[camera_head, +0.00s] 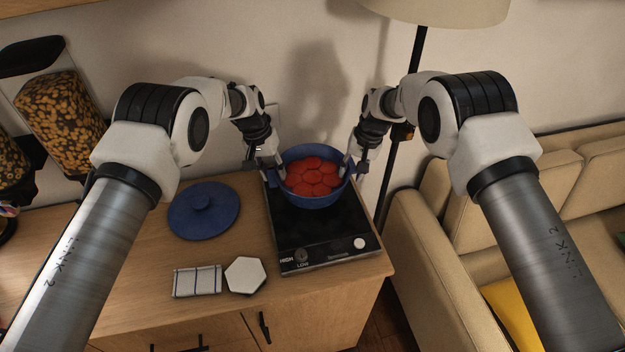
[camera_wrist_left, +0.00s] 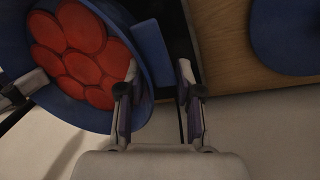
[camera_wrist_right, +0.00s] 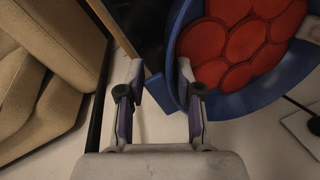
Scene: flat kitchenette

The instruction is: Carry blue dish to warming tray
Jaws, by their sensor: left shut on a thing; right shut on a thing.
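The blue dish (camera_head: 318,201), filled with several red round slices, is over the back part of the black warming tray (camera_head: 320,230). I cannot tell whether its base touches the tray. My left gripper (camera_head: 265,166) is shut on the dish's left side; the left wrist view shows the blue handle (camera_wrist_left: 150,55) by its fingers (camera_wrist_left: 157,95). My right gripper (camera_head: 354,164) is shut on the dish's right side; in the right wrist view its fingers (camera_wrist_right: 158,98) are at the dish's edge, with the handle partly hidden. The dish looks about level.
A blue lid (camera_head: 203,210) lies on the wooden counter left of the tray. A striped tile (camera_head: 197,281) and a white hexagonal tile (camera_head: 245,275) lie in front. Jars (camera_head: 60,110) stand at left. A lamp (camera_head: 412,85) and beige sofa (camera_head: 440,250) are at right.

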